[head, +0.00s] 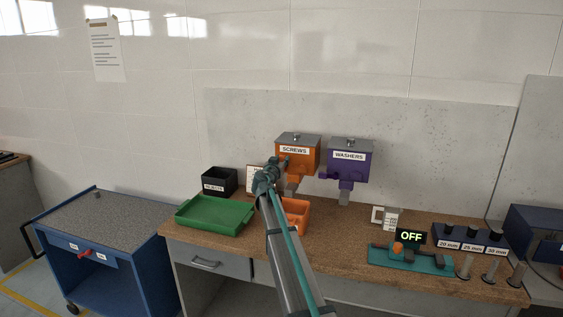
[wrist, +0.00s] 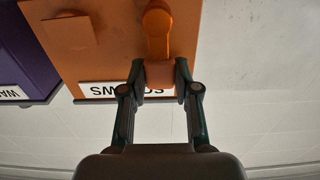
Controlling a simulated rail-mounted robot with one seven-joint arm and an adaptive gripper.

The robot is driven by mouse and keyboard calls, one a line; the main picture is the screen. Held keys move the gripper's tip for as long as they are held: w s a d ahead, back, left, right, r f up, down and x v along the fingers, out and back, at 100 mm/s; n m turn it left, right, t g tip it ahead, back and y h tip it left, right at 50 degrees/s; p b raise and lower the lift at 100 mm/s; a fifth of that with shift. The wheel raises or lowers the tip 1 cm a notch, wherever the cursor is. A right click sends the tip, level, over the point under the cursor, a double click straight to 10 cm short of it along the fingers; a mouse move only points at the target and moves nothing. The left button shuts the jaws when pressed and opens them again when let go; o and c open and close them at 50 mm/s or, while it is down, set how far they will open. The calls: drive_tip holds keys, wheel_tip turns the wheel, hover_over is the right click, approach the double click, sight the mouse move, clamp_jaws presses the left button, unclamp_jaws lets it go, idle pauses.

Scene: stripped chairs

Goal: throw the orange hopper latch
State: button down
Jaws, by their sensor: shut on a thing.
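The orange hopper (head: 310,158), labelled SCREWS, stands at the back of the bench against the wall. Its orange latch (wrist: 157,30) shows in the wrist view as a short lever with a round pivot, lying over the hopper's face. My gripper (wrist: 159,78) is shut on the free end of the latch, one finger on each side, next to the SCREWS label. In the head view my gripper (head: 281,164) is at the hopper's left side and hides most of the latch.
A purple hopper (head: 350,169) labelled WASHERS stands close on the right. An orange bin (head: 298,211) is below, partly behind my arm. A green tray (head: 210,216) and black bin (head: 222,179) lie left. A teal-based device (head: 413,260) reading OFF stands right.

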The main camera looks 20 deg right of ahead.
drive_tip(key=shift+f+b, duration=0.1)
drive_tip(key=shift+b, duration=0.25)
drive_tip(key=shift+w+a+f+n+b, duration=0.15)
drive_tip(key=shift+a+n+b, duration=0.05)
drive_tip(key=shift+n+b, duration=0.45)
drive_tip(key=w+a+f+n+b, duration=0.1)
drive_tip(key=n+b, duration=0.3)
drive_tip(key=n, duration=0.4)
drive_tip(key=w+a+f+n+b, duration=0.1)
drive_tip(key=a+f+n+b, duration=0.1)
drive_tip(key=n+b, duration=0.3)
drive_tip(key=shift+w+a+f+n, duration=0.35)
drive_tip(key=shift+f+n, duration=0.45)
drive_tip(key=shift+n, duration=0.95)
drive_tip(key=c, duration=0.8)
unclamp_jaws()
drive_tip(key=shift+c, duration=0.2)
drive_tip(key=shift+s, duration=0.1)
